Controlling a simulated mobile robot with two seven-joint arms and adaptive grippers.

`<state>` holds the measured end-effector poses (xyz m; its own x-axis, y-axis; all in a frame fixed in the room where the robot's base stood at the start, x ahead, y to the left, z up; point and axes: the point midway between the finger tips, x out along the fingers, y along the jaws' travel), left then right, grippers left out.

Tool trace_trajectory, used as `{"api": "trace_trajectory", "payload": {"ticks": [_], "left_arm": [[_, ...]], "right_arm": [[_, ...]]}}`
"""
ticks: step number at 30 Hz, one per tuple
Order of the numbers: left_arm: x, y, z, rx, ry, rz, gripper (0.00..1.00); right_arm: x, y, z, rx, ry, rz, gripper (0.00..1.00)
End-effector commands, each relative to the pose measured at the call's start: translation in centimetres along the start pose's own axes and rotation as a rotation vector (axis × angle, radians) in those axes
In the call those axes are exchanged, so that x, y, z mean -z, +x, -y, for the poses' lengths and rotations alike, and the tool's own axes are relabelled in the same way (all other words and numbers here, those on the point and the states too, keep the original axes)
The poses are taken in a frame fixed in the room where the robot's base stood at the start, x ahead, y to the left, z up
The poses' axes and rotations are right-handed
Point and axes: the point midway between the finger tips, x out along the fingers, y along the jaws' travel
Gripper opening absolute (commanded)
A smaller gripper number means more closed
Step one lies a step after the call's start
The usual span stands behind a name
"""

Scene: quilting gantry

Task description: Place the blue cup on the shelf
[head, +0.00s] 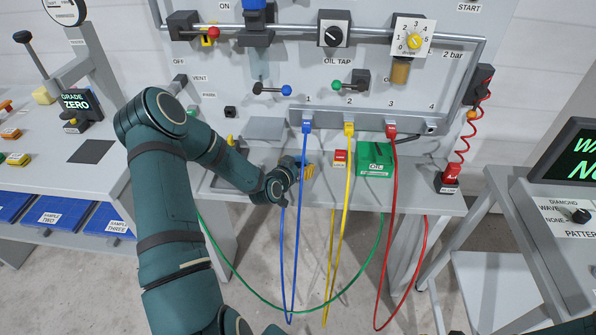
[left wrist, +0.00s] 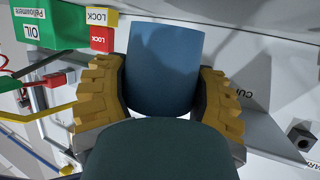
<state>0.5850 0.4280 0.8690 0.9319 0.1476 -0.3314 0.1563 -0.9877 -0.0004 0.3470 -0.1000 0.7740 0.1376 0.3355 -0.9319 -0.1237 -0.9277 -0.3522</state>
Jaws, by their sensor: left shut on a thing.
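The blue cup (left wrist: 165,60) is between the yellow ridged finger pads of my left gripper (left wrist: 165,92) in the left wrist view, and the gripper is shut on it. In the head view my left gripper (head: 300,172) is over the grey bench in front of the panel, and its hand largely hides the cup. A grey shelf (head: 265,128) juts from the panel, up and left of the gripper. In the left wrist view a grey ledge (left wrist: 262,128) with partly hidden lettering is to the right of the cup, apart from it. My right gripper is not in view.
A green oil box (head: 375,158) and a red lock block (head: 340,158) stand on the bench right of my left gripper. Blue, yellow and red hoses (head: 392,180) hang from the manifold before the bench. A small black knob (head: 230,112) is left of the shelf.

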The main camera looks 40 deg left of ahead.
Motion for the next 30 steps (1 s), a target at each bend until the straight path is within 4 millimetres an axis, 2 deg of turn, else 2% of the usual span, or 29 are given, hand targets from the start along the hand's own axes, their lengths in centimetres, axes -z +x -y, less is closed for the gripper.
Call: {"api": "trace_trajectory", "payload": {"ticks": [1,4,16,17,19,20,30], "left_arm": [[-1.0,0.3,0.0,0.001,-0.003,0.002,0.28],[-2.0,0.7,0.0,0.002,-0.002,0.001,0.28],[-2.4,0.8,0.0,0.001,0.000,0.000,0.28],[-2.3,0.8,0.0,0.001,0.000,0.000,0.72],[-2.3,0.8,0.0,0.001,-0.001,0.000,0.97],[-2.3,0.8,0.0,0.001,-0.001,0.000,1.00],[-2.0,0.7,0.0,0.001,-0.001,0.000,1.00]], "right_arm": [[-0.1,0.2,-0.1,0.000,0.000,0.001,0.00],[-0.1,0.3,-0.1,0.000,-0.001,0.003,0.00],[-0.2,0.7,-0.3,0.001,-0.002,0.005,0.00],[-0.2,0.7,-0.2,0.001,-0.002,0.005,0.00],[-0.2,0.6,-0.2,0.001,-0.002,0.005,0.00],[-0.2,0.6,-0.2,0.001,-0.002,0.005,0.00],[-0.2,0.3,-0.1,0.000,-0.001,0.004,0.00]]}}
